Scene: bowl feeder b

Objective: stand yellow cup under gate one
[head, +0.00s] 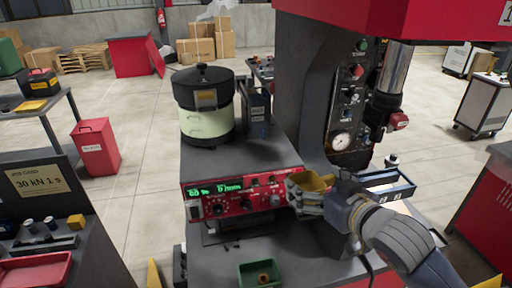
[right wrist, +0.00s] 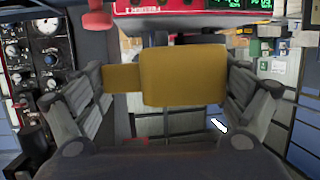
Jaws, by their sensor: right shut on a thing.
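The yellow cup (head: 318,182) is in my right gripper (head: 306,193), in front of the right end of the red control panel. In the right wrist view the yellow cup (right wrist: 184,77) lies across the space between the two fingers of my right gripper (right wrist: 170,92), with a narrower yellow part to the left. The gripper hides part of the cup in the head view. I cannot make out a gate marked one. The bowl feeder (head: 207,122), black above and pale green below, stands behind the panel. My left gripper is not in view.
The red control panel (head: 240,194) has a lit green display. A dark press column (head: 303,75) with a gauge stands behind my right arm. A green box (head: 248,268) holding a brown piece sits at the front. A blue-grey tray (head: 392,190) is right of the gripper.

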